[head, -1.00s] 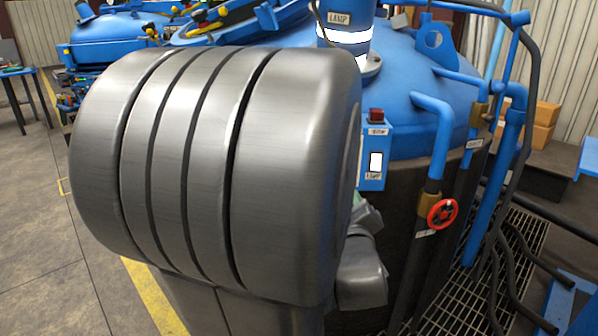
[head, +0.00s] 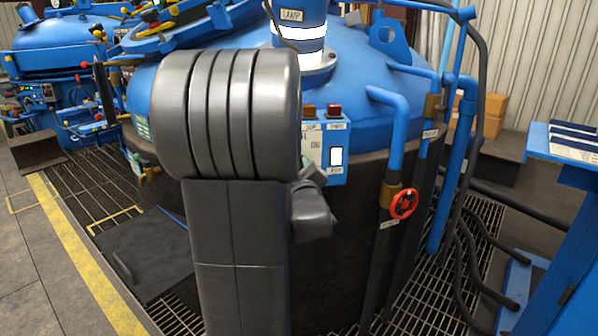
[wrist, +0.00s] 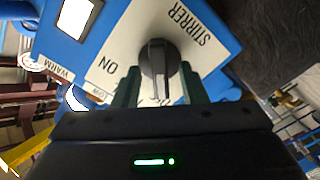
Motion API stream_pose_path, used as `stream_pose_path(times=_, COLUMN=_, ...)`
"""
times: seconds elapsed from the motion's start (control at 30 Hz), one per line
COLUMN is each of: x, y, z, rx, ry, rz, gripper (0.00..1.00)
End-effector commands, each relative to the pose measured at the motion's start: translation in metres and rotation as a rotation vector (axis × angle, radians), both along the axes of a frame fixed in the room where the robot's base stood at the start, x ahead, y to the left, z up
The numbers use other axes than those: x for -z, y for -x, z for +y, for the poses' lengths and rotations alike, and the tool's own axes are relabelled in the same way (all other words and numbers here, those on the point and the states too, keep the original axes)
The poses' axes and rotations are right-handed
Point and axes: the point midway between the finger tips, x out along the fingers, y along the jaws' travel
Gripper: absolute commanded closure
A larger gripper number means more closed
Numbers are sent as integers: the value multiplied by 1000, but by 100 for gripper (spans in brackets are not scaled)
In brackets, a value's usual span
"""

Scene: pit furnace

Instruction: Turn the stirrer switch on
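The stirrer switch (wrist: 158,60) is a dark round knob with a raised bar, on a white plate (wrist: 115,48) marked STIRRER and ON. In the wrist view the bar points down the picture, towards my gripper. My gripper (wrist: 160,76) has its green fingers one on each side of the knob, apart from the bar; I cannot tell whether they touch the knob's rim. In the head view the blue control box (head: 339,175) stands on the furnace side. My arm hides its left part, the knob and most of my gripper.
A red valve wheel (head: 404,204) and blue pipes (head: 399,140) stand to the right. The blue furnace lid (head: 350,85) is behind my arm. Grating (head: 430,295) covers the floor at right.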

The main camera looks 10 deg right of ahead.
Motion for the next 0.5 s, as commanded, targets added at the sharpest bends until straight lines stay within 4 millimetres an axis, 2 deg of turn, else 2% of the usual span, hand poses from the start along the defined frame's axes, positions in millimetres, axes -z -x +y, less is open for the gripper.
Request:
stream_pose_path(times=0.27, x=0, y=-2, z=0, rx=0, ry=0, rz=0, gripper=62)
stream_pose_path(times=0.47, x=0, y=-2, z=0, rx=0, ry=0, rz=0, gripper=97)
stream_pose_path(times=0.5, x=0, y=-2, z=0, rx=0, ry=0, rz=0, gripper=100)
